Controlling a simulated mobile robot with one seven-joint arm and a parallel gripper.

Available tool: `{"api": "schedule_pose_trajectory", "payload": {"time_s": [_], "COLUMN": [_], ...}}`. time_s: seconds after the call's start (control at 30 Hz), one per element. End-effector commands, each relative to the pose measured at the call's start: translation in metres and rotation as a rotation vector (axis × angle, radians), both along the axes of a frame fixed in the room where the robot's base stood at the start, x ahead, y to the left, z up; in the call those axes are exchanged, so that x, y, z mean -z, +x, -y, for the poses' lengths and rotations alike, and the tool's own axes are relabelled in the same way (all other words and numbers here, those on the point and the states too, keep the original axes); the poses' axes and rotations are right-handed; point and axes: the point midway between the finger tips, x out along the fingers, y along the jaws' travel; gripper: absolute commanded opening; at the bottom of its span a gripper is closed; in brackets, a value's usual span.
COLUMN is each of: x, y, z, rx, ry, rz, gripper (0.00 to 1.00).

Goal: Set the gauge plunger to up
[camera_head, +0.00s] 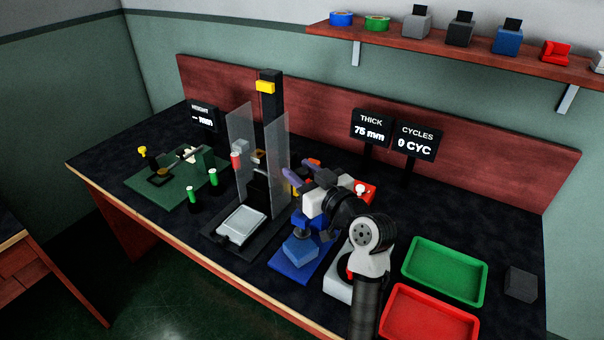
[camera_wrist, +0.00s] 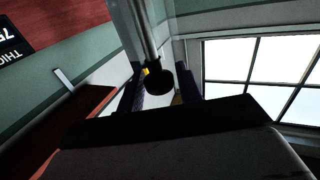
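A blue fixture (camera_head: 290,271) stands at the bench's middle, with a blue block (camera_head: 299,250) on its base; my arm covers much of it. I cannot tell which part there is the gauge plunger, or whether it is up or down. My gripper (camera_head: 305,170) is above and behind this fixture, its purple fingers spread apart. In the wrist view, a rod with a dark round end (camera_wrist: 159,81) hangs in line with the gap between the fingers (camera_wrist: 159,92). I cannot tell whether the fingers touch it.
A fixture with clear side panels (camera_head: 240,130) stands close on the left, and a green board (camera_head: 165,192) farther left. Green (camera_head: 447,300) and red (camera_head: 390,331) trays lie right. The THICK display (camera_head: 370,127) reads 75 mm. A shelf (camera_head: 450,50) hangs behind.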

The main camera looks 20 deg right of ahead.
Motion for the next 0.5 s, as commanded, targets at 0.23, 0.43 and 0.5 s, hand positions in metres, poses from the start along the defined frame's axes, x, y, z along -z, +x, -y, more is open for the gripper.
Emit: {"api": "schedule_pose_trajectory", "payload": {"time_s": [0.23, 0.43, 0.5], "x": [0.0, 0.002, 0.003], "y": [0.0, -0.005, -0.013], "z": [0.0, 0.002, 0.005], "rx": [0.0, 0.002, 0.003], "ry": [0.001, 0.0, 0.0], "rz": [0.0, 0.001, 0.001], "gripper": [0.47, 0.47, 0.47]}}
